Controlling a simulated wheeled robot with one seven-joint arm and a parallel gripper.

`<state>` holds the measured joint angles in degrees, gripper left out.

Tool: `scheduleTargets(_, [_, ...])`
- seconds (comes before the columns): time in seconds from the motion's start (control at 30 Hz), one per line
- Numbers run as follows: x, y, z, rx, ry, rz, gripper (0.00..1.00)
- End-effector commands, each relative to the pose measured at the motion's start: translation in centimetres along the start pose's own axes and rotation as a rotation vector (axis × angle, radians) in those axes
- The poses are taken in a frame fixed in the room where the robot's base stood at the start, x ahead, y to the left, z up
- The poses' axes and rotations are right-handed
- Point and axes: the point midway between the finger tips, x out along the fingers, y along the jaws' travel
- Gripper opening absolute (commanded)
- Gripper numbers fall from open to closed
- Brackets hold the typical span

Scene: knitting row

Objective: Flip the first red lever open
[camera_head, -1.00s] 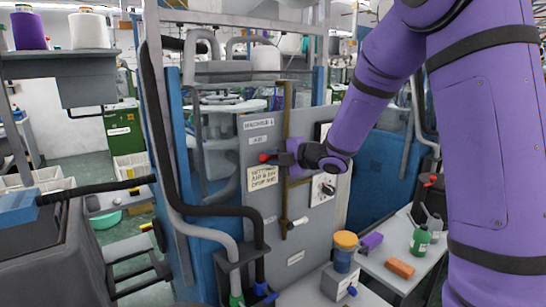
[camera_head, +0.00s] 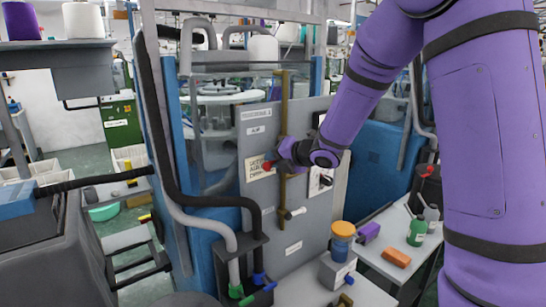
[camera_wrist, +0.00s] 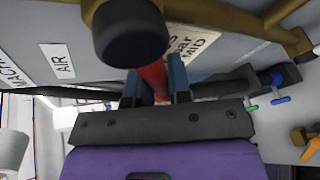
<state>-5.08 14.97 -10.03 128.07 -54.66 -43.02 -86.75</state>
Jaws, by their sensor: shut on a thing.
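The red lever (camera_head: 267,165) sits on the brass pipe (camera_head: 283,110) that runs up the grey panel (camera_head: 312,235). My gripper (camera_head: 277,163) is at the lever from the right, and the red tip sticks out to its left, in front of a cream sign (camera_head: 255,173). In the wrist view the red lever (camera_wrist: 153,76) lies between the two fingers (camera_wrist: 155,88), and they are shut on it. The lever's pivot is hidden by my gripper in the head view. A pale-handled lever (camera_head: 297,213) sits lower on the same pipe.
A dark round cap (camera_wrist: 130,32) on a brass part is close to the fingers in the wrist view. Thick black and grey hoses (camera_head: 180,195) run left of the panel.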

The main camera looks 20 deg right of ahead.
Motion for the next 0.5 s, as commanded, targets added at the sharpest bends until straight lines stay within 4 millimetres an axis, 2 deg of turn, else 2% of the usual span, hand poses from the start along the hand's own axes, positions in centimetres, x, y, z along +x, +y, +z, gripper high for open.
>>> scheduleTargets(0.5, [0.01,-0.35,0.09,-0.039,-0.01,-0.018,0.0])
